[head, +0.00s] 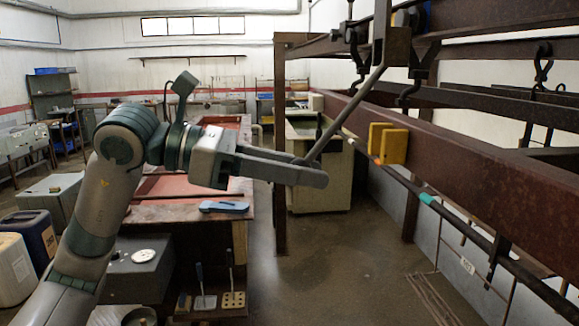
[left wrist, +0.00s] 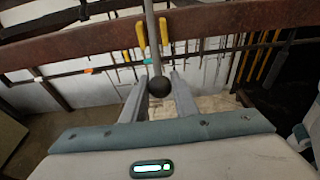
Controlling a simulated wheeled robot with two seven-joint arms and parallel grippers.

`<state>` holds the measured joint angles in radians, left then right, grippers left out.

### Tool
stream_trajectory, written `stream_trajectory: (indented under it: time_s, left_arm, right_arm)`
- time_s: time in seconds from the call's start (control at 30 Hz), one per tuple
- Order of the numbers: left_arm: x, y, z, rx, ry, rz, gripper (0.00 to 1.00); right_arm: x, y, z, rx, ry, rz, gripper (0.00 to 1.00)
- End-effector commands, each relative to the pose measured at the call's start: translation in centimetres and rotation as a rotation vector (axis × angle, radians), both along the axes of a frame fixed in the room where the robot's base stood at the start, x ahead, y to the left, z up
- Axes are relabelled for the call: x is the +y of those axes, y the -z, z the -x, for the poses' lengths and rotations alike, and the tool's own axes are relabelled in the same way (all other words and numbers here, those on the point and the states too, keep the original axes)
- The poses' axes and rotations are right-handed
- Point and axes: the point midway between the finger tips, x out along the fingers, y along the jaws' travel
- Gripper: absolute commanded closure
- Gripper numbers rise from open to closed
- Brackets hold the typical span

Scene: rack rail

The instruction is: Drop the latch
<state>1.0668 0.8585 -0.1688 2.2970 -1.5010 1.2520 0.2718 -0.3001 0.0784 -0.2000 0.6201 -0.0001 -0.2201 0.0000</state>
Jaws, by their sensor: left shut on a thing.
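A long grey rod (head: 347,108), which looks like the latch, slants down and left from a brown block (head: 397,47) on the rack. My left gripper (head: 316,169) is shut on its lower end. In the left wrist view the rod (left wrist: 151,45) comes down from the top to a dark ball (left wrist: 160,87) between the fingertips (left wrist: 159,95). Two yellow plates (head: 388,143) stand on the rusty rail (head: 450,165), to the right of and apart from the rod's lower end. They show on both sides of the rod in the left wrist view. My right gripper is out of view.
Dark hooks (head: 408,92) hang from the upper beams. A dark bar (head: 480,232) with orange and teal marks runs below the rail. A red-topped bench (head: 190,185) with a blue tool (head: 224,207) stands left. The floor between bench and rack is clear.

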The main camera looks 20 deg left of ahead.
Motion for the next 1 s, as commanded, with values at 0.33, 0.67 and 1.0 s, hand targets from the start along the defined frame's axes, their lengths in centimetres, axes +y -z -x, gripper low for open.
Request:
stream_trajectory:
  time_s: [0.33,0.67,1.0]
  left_arm:
    - [-0.5,0.6,-0.3,0.001,0.0,-0.002,0.86]
    - [-1.0,0.9,-0.6,0.002,0.001,-0.001,0.86]
    - [-3.0,2.3,-1.8,0.002,0.001,0.0,0.86]
  right_arm:
    - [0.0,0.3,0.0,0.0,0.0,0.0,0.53]
    - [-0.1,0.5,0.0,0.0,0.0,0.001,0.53]
    - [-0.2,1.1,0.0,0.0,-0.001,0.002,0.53]
